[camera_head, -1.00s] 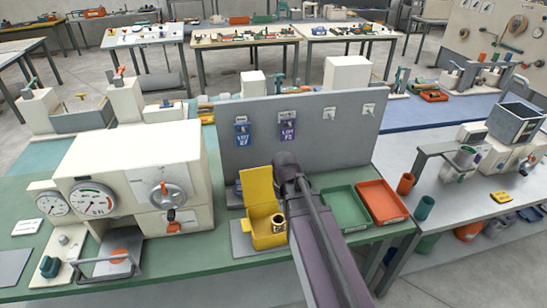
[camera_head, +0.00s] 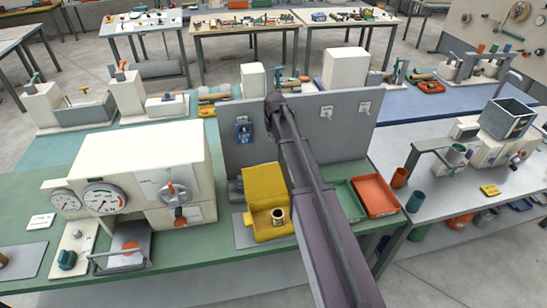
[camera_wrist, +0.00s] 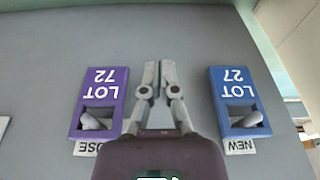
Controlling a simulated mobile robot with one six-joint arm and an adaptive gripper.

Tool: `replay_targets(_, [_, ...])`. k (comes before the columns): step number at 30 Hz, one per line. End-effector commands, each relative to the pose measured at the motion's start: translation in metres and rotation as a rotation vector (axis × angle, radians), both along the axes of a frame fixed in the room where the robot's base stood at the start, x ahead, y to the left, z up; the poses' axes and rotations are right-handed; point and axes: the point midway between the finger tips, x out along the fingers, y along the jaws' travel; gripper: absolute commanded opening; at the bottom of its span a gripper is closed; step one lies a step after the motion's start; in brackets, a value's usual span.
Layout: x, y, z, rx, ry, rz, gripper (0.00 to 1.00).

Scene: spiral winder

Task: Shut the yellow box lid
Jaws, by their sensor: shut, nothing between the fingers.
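The yellow box (camera_head: 268,224) stands on the green bench in front of the grey panel. Its yellow lid (camera_head: 264,184) is raised at the back, so the box is open. A small cream-coloured cup or roll with a dark centre (camera_head: 277,216) shows inside. My gripper (camera_head: 270,102) is up by the panel's top edge, above and apart from the lid. In the wrist view my gripper (camera_wrist: 158,66) has its fingertips together with nothing between them. The box is not in the wrist view.
A grey panel (camera_head: 340,138) stands behind the box. In the wrist view a purple LOT 72 tag (camera_wrist: 99,100) and a blue LOT 27 tag (camera_wrist: 238,100) flank my fingers. An orange tray (camera_head: 376,196) and a cream gauge machine (camera_head: 135,175) sit on either side.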

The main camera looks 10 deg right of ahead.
Motion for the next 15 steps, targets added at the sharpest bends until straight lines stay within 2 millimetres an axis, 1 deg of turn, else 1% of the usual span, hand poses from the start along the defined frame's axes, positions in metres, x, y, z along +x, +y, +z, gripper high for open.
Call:
replay_targets(8, [0.000, 0.001, -0.003, 0.000, 0.001, 0.001, 0.00])
replay_targets(15, [0.003, 0.001, -0.016, 0.000, 0.001, 0.001, 0.00])
